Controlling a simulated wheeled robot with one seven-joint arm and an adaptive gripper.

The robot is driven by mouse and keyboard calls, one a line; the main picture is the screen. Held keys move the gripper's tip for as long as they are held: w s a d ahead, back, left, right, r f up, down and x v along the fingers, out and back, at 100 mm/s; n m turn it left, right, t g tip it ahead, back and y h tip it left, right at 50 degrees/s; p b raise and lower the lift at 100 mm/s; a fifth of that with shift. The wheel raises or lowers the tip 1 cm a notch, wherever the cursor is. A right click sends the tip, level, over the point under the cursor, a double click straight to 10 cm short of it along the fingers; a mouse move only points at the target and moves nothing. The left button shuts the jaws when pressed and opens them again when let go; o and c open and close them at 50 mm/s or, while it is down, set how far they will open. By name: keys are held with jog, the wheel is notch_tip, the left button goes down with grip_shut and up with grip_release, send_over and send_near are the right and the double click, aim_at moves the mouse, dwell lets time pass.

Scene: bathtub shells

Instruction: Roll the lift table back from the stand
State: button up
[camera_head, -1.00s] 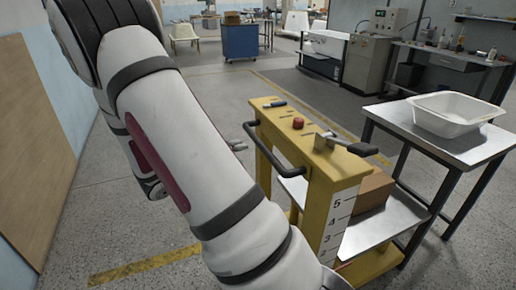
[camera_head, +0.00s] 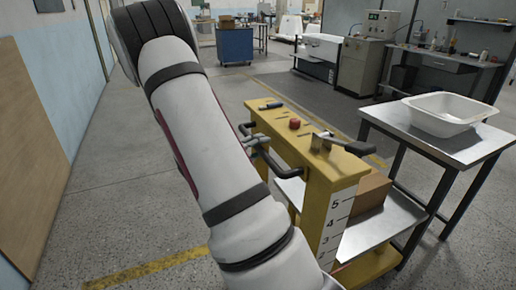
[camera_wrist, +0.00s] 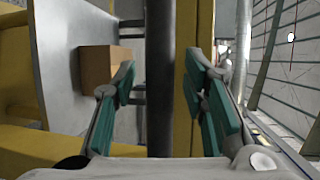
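The yellow lift table (camera_head: 328,185) stands beside the metal-topped stand (camera_head: 478,156), with its scale and dark push handle (camera_head: 285,165) toward me. My gripper (camera_head: 258,142) is at the left part of this handle. In the wrist view my gripper (camera_wrist: 162,105) is open, its teal-padded fingers apart on either side of the dark handle bar (camera_wrist: 160,60). Neither finger visibly presses on the bar, and how deep it sits between them is unclear. The lift table's grey platform (camera_head: 368,238) is low and carries a brown box (camera_head: 373,192).
A white tub shell (camera_head: 447,112) rests on the stand. Open floor lies to the left, beside a wooden panel (camera_head: 30,150). A blue cabinet (camera_head: 234,45) stands far back.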

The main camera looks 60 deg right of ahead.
grip_shut()
jog(key=shift+a, duration=0.1)
jog(key=w+a+p, duration=0.1)
jog(key=w+a, duration=0.4)
jog(key=a, duration=0.4)
jog(key=w+a+p, duration=0.2)
jog(key=w+a, duration=0.4)
jog(key=a, duration=0.2)
jog(key=shift+a, duration=0.35)
grip_release()
jog(key=v, duration=1.2)
